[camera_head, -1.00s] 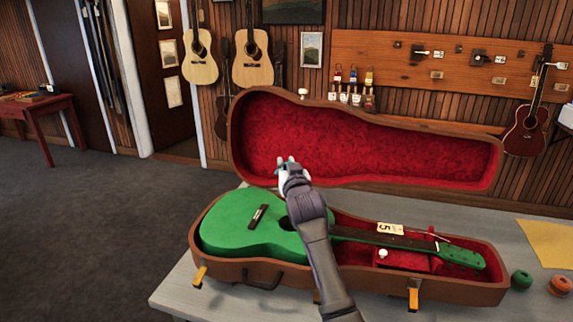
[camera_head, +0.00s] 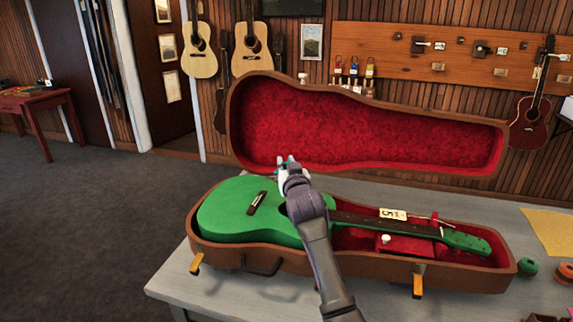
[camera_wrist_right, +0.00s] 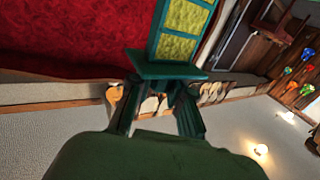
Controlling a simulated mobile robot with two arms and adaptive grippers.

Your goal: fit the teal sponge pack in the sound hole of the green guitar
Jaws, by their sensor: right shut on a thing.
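The green guitar (camera_head: 236,207) lies face up in an open brown case in the head view. My right arm crosses in front of its body and hides most of the sound hole; only a dark edge shows. My right gripper (camera_head: 285,165) is in front of the red lid lining, above the guitar body in the picture. In the right wrist view the gripper (camera_wrist_right: 157,105) is shut on the teal sponge pack (camera_wrist_right: 183,32), which has yellow windows and a flat teal flange. In the head view only a bit of teal shows at the fingertips. My left gripper is out of view.
The case (camera_head: 345,264) stands on a grey table (camera_head: 215,291), its raised red-lined lid (camera_head: 400,140) behind the guitar. A number tag (camera_head: 392,214) lies by the neck. A green roll (camera_head: 528,267) and a yellow sheet (camera_head: 550,232) lie at right.

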